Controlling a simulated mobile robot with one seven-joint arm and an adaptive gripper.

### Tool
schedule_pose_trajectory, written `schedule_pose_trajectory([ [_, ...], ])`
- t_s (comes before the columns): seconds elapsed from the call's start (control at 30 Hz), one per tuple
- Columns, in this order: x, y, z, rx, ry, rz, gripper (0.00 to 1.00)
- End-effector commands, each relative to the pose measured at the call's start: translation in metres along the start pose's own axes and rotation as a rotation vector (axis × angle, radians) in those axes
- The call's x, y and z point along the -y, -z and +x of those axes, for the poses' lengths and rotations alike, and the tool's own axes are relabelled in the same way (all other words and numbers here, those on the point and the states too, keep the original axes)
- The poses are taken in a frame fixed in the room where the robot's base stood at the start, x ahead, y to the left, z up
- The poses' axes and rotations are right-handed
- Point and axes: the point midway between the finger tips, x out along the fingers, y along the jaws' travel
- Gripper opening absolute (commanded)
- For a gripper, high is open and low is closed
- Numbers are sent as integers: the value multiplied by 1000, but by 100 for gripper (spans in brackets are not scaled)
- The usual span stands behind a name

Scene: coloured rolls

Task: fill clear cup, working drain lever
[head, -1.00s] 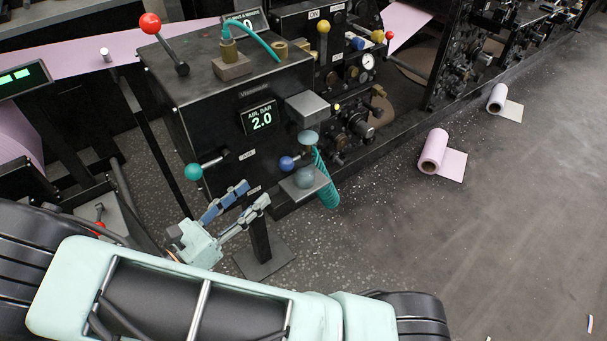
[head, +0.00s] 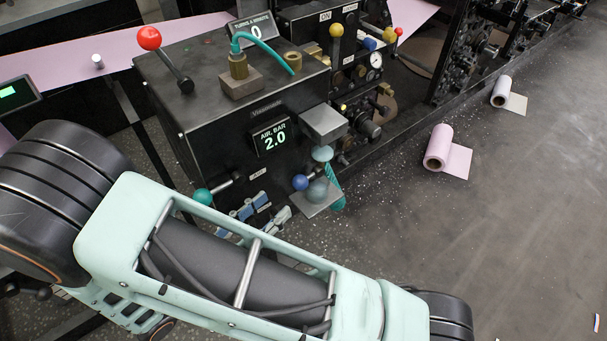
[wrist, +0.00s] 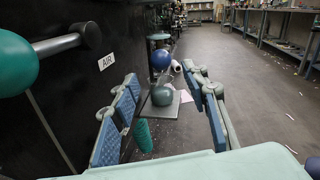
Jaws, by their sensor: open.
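A small, see-through, blue-grey vessel, which looks like the clear cup (head: 317,190), stands on a small grey shelf (head: 322,206) at the black machine's front. The cup also shows in the wrist view (wrist: 162,97), between my fingers and beyond them. A lever with a blue ball (head: 300,182) sticks out just left of and above the cup; its ball also shows in the wrist view (wrist: 161,60). I cannot read a label on it. My gripper (head: 266,213) is open and empty, left of the cup and apart from it. My arm partly hides the gripper in the head view.
A teal-ball lever (head: 203,196) by the AIR label is close to my gripper's left. A grey block (head: 323,122) overhangs the cup.

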Motion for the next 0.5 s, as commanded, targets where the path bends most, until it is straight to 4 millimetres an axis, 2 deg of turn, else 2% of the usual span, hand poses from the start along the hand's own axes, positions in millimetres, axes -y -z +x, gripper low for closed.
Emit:
schedule_pose_trajectory([
  [0.3, 1, 1, 61, 1, 6, -1, 42],
  [0.5, 1, 1, 88, -1, 5, 0, 42],
])
